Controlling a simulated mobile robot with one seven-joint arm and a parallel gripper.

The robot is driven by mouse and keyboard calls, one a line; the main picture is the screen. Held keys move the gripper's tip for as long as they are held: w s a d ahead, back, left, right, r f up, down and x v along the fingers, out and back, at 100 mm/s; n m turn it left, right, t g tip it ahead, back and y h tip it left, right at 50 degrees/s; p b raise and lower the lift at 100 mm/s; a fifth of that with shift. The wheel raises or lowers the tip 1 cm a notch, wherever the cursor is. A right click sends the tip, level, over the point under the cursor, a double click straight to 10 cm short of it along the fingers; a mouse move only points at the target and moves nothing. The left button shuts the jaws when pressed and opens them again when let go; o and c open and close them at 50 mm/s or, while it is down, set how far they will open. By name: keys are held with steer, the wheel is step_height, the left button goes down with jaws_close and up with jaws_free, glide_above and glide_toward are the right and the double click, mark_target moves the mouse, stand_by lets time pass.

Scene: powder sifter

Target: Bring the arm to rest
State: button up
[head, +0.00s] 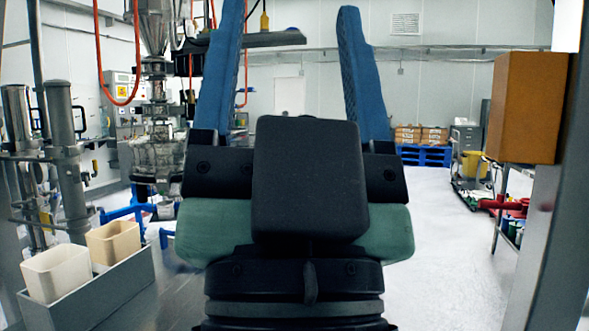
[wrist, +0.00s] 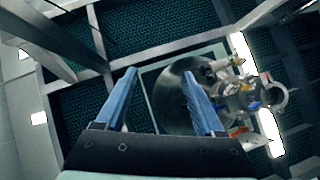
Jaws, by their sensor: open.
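My gripper (head: 287,75) is raised in the middle of the head view, with its two blue fingers pointing up and spread wide apart. It is open, and nothing shows between the fingers. The wrist view also shows my gripper (wrist: 160,88) with both blue fingers apart, against the ceiling and some machinery overhead. The dark wrist housing hides part of the room behind it in the head view.
The metal sifter machine (head: 155,110) stands at the left. A grey trough (head: 95,300) holds a white bin (head: 57,275) and a beige bin (head: 113,243) at the lower left. A brown box (head: 527,107) sits on a shelf at the right. Blue pallets (head: 427,156) with cartons stand far back. Open floor (head: 440,240) lies right of centre.

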step_height(320, 180, up, 18)
steer(key=n+g+p, duration=0.1)
steer(key=p, duration=2)
steer(key=shift+w+a+r, duration=0.25)
steer(key=shift+w+a, duration=0.1)
